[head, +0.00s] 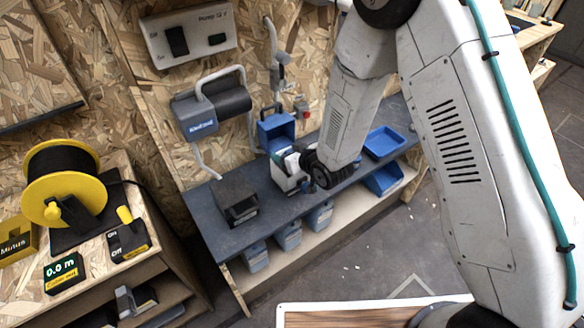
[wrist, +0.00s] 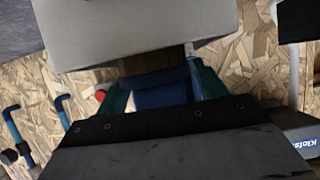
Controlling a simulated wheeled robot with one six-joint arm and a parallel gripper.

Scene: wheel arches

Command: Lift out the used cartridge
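My gripper (head: 282,155) is at the front of an open blue housing (head: 277,132) at the back of the bench in the head view. In the wrist view its two teal fingers (wrist: 160,88) stand on either side of a blue piece (wrist: 160,97). I cannot tell whether they touch it, or whether it is the cartridge or part of the housing. A large grey-white block (wrist: 135,30) fills the top of the wrist view, and a dark plate covers the bottom. I cannot pick out the used cartridge for certain.
A dark box (head: 236,200) stands on the bench (head: 270,215) left of my gripper. Blue bins (head: 384,142) are at the right end. A blue-grey machine with pipes (head: 200,118) hangs on the wall, and a red knob (head: 302,106) is right of the housing.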

